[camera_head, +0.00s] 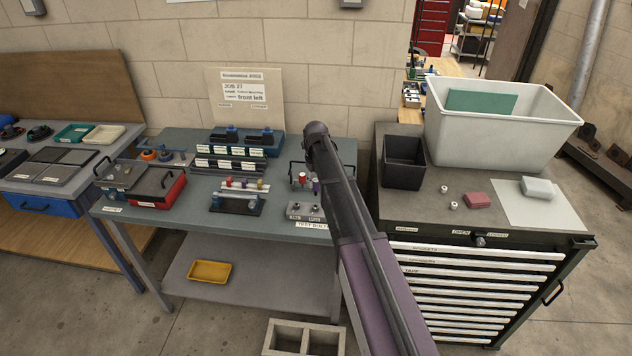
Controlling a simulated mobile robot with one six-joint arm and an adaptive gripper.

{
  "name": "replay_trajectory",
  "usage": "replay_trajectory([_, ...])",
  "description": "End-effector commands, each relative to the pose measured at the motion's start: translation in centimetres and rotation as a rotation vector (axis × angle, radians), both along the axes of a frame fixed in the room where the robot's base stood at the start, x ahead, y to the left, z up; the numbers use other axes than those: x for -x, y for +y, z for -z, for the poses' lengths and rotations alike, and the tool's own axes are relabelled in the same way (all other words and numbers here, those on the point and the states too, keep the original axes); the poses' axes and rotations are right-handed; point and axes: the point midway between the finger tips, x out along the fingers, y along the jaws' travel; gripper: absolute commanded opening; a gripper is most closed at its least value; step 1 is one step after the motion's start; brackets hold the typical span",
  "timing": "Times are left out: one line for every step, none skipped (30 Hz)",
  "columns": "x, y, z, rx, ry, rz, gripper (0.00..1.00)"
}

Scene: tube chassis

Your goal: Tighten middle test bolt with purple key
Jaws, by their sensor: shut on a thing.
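The test bolt block (303,211) is a small grey block at the front right of the middle bench. Its label is partly covered by my arm, and I cannot make out the middle bolt. The purple key (316,187) shows as a small purple piece just left of my arm, above the block. My gripper (317,178) is at the dark end of my arm and is shut on the purple key; its fingers are mostly hidden. I cannot tell whether the key touches a bolt. A red-topped piece (302,178) stands just left of it.
A red box (160,187) sits at the bench's left. The drawer cabinet (478,240) stands close at right, bearing a black bin (404,162) and white tub (500,125).

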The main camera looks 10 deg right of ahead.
Motion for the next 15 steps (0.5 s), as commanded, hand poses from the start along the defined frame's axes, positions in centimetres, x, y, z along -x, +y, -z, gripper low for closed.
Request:
replay_trajectory([0.00,0.00,0.00,0.000,0.000,-0.022,0.00])
replay_trajectory([0.00,0.00,0.00,0.000,0.000,-0.041,0.00])
replay_trajectory([0.00,0.00,0.00,0.000,0.000,-0.068,0.00])
replay_trajectory([0.00,0.00,0.00,0.000,0.000,-0.090,0.00])
replay_trajectory([0.00,0.00,0.00,0.000,0.000,-0.113,0.00])
replay_trajectory([0.00,0.00,0.00,0.000,0.000,-0.144,0.00])
replay_trajectory([0.00,0.00,0.00,0.000,0.000,-0.167,0.00])
replay_trajectory([0.00,0.00,0.00,0.000,0.000,-0.189,0.00])
replay_trajectory([0.00,0.00,0.00,0.000,0.001,-0.219,0.00])
replay_trajectory([0.00,0.00,0.00,0.000,0.000,-0.242,0.00])
replay_trajectory([0.00,0.00,0.00,0.000,0.000,-0.266,0.00])
replay_trajectory([0.00,0.00,0.00,0.000,0.000,-0.296,0.00])
replay_trajectory([0.00,0.01,0.00,0.000,0.000,-0.319,0.00])
replay_trajectory([0.00,0.00,0.00,0.000,0.000,-0.341,0.00])
replay_trajectory([0.00,0.00,0.00,0.000,0.000,-0.371,0.00])
